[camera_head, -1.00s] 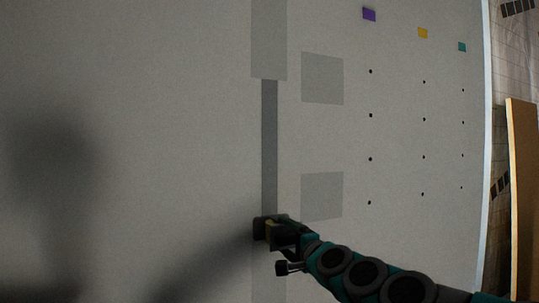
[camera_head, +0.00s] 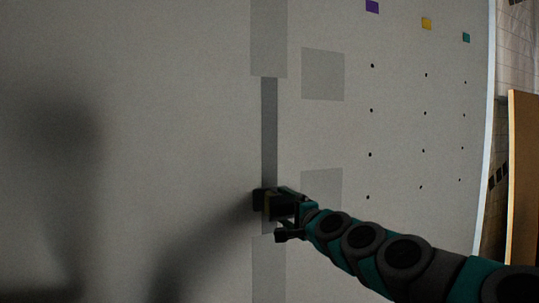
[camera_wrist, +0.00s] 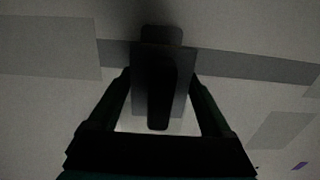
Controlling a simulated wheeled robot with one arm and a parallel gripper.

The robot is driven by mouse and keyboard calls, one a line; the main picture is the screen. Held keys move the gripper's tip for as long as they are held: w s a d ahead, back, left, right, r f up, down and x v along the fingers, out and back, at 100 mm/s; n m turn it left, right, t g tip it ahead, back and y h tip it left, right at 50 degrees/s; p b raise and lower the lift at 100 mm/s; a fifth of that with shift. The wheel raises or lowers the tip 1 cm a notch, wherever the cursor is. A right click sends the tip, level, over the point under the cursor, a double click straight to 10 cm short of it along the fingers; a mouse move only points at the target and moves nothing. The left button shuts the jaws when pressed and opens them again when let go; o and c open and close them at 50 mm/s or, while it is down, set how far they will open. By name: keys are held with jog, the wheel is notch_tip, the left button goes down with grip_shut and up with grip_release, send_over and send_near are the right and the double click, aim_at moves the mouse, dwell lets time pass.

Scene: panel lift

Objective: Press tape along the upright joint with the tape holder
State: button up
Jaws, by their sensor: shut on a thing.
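The upright joint (camera_head: 269,125) shows as a narrow darker grey band on the pale panel (camera_head: 180,70). It runs between two wider grey strips, an upper one (camera_head: 268,40) and a lower one (camera_head: 268,270). My gripper (camera_head: 281,204) is shut on the dark tape holder (camera_head: 259,201), which lies over the lower part of the band. In the wrist view the holder (camera_wrist: 153,85) sits between both fingers, and the band (camera_wrist: 235,62) passes behind it. The holder's contact with the panel is hidden. I cannot tell tape from bare joint.
Two grey squares (camera_head: 323,74) lie flat to the right of the band. Several small dark dots and purple (camera_head: 372,6), orange (camera_head: 426,23) and teal (camera_head: 466,37) markers are further right. A brown board (camera_head: 522,180) stands beyond the panel's right edge. The left side is clear apart from shadows.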

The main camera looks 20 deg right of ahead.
jog(key=shift+r+p, duration=5.35)
jog(key=shift+r, duration=12.75)
jog(key=shift+w+f+b, duration=0.1)
jog(key=shift+f+b, duration=7.8)
jog(key=shift+f, duration=7.15)
